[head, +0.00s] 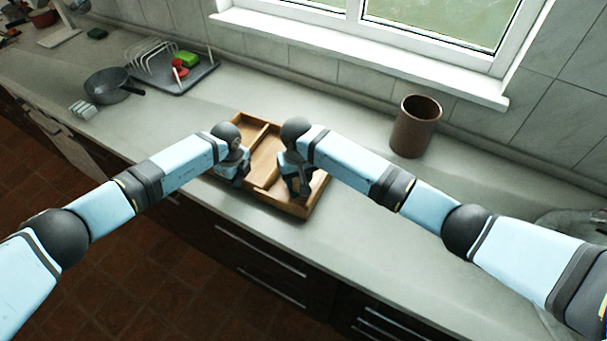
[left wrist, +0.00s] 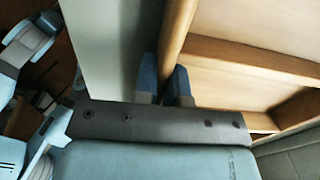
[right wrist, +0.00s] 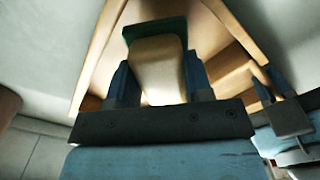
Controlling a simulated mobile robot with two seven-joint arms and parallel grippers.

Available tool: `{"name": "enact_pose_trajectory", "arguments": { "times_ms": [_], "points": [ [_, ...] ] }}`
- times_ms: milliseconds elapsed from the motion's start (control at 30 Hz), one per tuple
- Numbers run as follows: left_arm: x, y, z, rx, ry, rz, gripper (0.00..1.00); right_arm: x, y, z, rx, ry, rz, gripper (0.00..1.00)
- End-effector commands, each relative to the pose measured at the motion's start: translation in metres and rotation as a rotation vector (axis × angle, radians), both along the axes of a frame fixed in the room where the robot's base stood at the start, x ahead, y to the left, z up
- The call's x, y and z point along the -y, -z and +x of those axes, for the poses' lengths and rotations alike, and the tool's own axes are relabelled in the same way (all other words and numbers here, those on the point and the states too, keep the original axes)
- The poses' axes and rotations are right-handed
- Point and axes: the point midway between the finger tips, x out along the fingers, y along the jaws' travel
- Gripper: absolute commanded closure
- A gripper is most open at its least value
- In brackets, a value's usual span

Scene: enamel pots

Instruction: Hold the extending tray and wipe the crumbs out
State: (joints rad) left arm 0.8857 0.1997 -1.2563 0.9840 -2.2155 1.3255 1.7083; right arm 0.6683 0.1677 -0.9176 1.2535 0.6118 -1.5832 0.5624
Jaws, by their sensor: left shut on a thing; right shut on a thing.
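The wooden extending tray (head: 264,161) lies on the worktop, with dividers splitting it into compartments. My left gripper (head: 236,176) is shut on its left side wall; in the left wrist view the wall (left wrist: 178,30) runs between the two fingers (left wrist: 165,84). My right gripper (head: 296,186) is over the right part of the tray. In the right wrist view its fingers (right wrist: 160,80) are shut on a pale block-shaped handle (right wrist: 157,62) with a dark green part (right wrist: 154,30) at its far end, inside the tray's outline. I cannot make out any crumbs.
A brown pot (head: 415,127) stands right of the tray near the wall. A dark pan (head: 112,86) and a dish rack on a grey mat (head: 195,76) stand at the back left. The worktop's front edge (head: 210,208) is close to the tray.

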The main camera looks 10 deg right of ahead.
Motion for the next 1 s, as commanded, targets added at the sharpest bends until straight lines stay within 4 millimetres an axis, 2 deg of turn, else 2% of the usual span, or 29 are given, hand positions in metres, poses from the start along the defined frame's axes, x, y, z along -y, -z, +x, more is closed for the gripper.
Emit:
{"name": "enact_pose_trajectory", "arguments": {
  "times_ms": [1000],
  "points": [
    [0.0,-0.001,0.001,0.001,-0.001,-0.001,1.0,0.0,0.026,0.0,-0.001,0.001,0.001,0.73]
  ]
}}
